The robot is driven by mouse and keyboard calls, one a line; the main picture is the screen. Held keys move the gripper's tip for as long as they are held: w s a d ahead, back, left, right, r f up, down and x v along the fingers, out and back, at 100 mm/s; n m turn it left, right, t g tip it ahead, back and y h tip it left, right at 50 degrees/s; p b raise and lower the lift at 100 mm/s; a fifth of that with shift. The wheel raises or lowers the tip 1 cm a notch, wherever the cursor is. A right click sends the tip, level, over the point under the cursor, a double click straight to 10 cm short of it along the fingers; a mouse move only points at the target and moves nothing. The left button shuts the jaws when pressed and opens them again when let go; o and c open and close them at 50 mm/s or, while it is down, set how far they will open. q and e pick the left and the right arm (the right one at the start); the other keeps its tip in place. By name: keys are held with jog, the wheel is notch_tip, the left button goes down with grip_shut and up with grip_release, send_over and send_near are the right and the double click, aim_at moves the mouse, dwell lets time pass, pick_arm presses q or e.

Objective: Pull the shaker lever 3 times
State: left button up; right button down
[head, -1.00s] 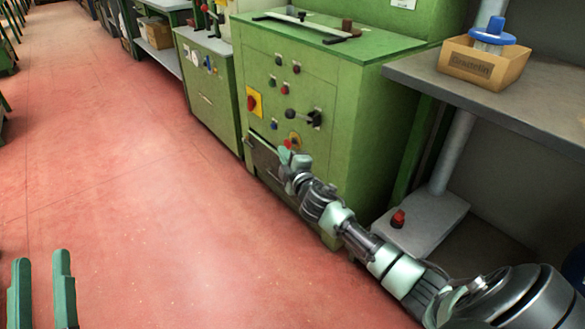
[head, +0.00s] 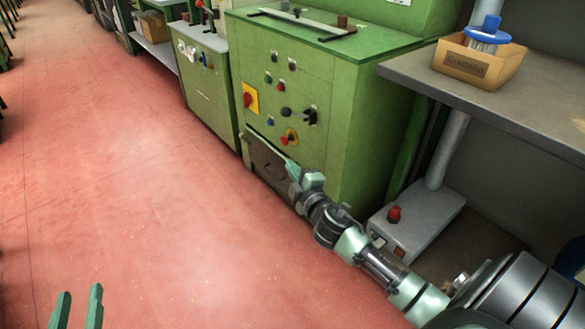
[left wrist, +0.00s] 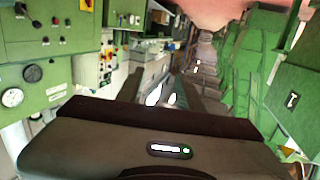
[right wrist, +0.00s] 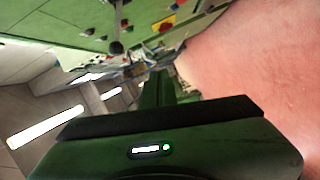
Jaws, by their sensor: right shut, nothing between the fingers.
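The green machine (head: 345,125) stands right of the aisle with knobs and buttons on its front. A black lever-like handle (head: 310,116) sticks out of its front panel. I cannot tell for certain that it is the shaker lever. My right gripper (head: 291,169) is shut and empty, below that handle and in front of the dark lower opening (head: 266,158), apart from the handle. In the right wrist view a dark knob (right wrist: 116,47) shows above the gripper. My left gripper (head: 78,308) is open and empty over the floor at the lower left, far from the machine.
A grey table (head: 480,100) on the right carries a cardboard box (head: 478,66) with a blue-lidded container. A grey pedal-like unit with a red button (head: 394,214) is on the floor beneath, near my right arm. The red floor (head: 130,170) on the left is clear.

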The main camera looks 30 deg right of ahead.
dwell(0.3)
pick_arm(q)
jog(key=c, duration=0.4)
grip_shut()
pick_arm(e)
jog(key=s+a+r+m+y, duration=0.1)
jog(key=s+a+m+y, duration=0.2)
jog(key=a, duration=0.5)
jog(key=s+a+r+m+y, duration=0.1)
jog(key=s+a+m+y, duration=0.1)
jog(key=s+a, duration=0.5)
jog(key=s+a+r+m+y, duration=0.2)
jog(key=s+a+r+m, duration=0.3)
jog(key=a, duration=0.3)
jog(key=shift+s+a+r, duration=0.4)
jog(key=shift+s+r, duration=0.1)
jog(key=shift+r, duration=0.35)
pick_arm(q)
jog(key=shift+d, duration=0.1)
pick_arm(e)
jog(key=shift+y, duration=0.3)
